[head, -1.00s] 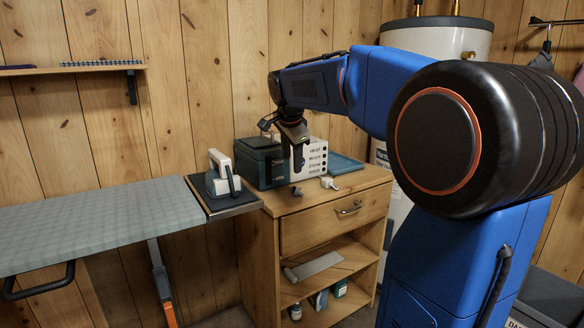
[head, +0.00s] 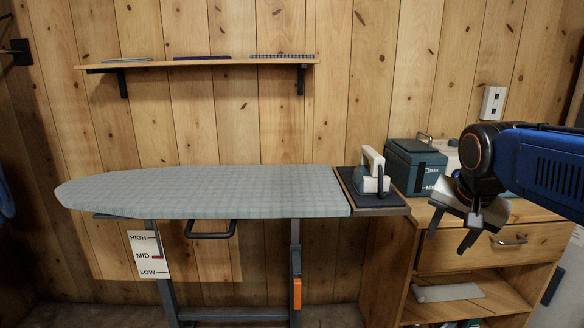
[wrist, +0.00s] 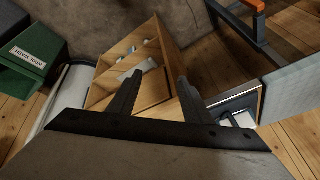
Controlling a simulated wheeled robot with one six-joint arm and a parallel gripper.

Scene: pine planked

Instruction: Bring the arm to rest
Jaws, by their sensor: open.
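My gripper (head: 456,226) hangs at the end of my blue arm on the right of the head view, in front of the wooden cabinet. Its two dark fingers are apart with nothing between them. In the wrist view my gripper (wrist: 158,95) also shows open, its fingers over the cabinet (wrist: 155,91) with its open shelves. I cannot tell its exact height above the cabinet top.
The ironing board (head: 200,190) stands left, with an iron (head: 371,172) upright on its end rest. A teal box (head: 416,165) is on the cabinet (head: 540,243). A wall shelf (head: 210,64) hangs above. A green bin (wrist: 32,60) shows in the wrist view.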

